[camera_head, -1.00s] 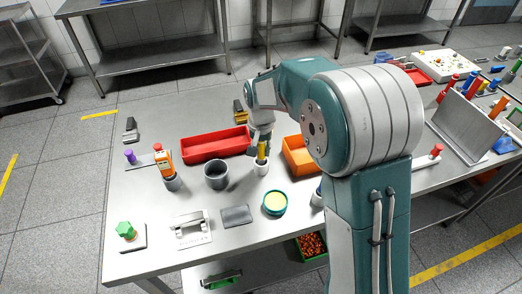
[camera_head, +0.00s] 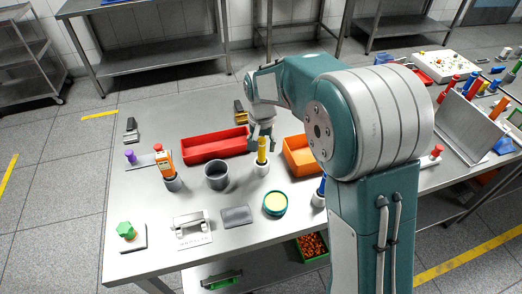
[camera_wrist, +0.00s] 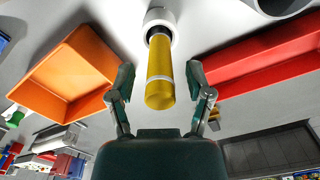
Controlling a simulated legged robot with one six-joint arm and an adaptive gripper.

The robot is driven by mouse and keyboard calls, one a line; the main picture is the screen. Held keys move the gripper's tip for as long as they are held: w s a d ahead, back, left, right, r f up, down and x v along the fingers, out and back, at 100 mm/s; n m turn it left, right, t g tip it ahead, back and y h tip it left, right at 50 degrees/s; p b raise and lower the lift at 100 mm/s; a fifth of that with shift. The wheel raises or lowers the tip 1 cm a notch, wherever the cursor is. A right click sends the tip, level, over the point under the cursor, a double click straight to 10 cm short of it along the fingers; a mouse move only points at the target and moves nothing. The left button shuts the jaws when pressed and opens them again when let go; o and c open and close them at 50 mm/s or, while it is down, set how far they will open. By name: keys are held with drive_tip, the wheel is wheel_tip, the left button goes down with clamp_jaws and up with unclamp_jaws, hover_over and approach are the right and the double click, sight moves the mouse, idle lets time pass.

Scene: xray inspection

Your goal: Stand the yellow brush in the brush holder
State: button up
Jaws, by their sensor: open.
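The yellow brush (camera_head: 262,148) stands upright in the white brush holder (camera_head: 261,170) on the metal table. In the wrist view the brush (camera_wrist: 160,78) shows its yellow handle with a pale band, and its lower end is hidden inside the white holder (camera_wrist: 157,17). My gripper (camera_head: 264,135) is just behind the brush's top. In the wrist view my gripper (camera_wrist: 160,82) is open, with one finger on each side of the brush and a visible gap on both sides.
A red tray (camera_head: 203,158) lies left of the holder and an orange bin (camera_head: 299,168) right of it. A grey cup (camera_head: 216,183) stands left of the holder, and a teal bowl (camera_head: 275,211) in front.

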drive_tip(key=r, duration=0.8)
drive_tip(key=shift+d, duration=0.3)
drive_tip(key=s+d+r+t, duration=0.2)
drive_tip(key=s+d+r, duration=0.55)
drive_tip(key=s, duration=0.25)
drive_tip(key=s+d+n+t, duration=0.1)
drive_tip(key=s+d, duration=0.2)
drive_tip(key=s, duration=0.5)
drive_tip(key=s+d+f+n+t, duration=0.1)
drive_tip(key=s+d+t, duration=0.1)
drive_tip(key=s, duration=0.5)
drive_tip(key=shift+s+d+t, duration=0.3)
drive_tip(key=shift+s+d, duration=0.05)
drive_tip(key=shift+d, duration=0.35)
drive_tip(key=shift+f, duration=0.1)
drive_tip(key=shift+c, duration=0.6)
drive_tip(key=shift+a, duration=0.15)
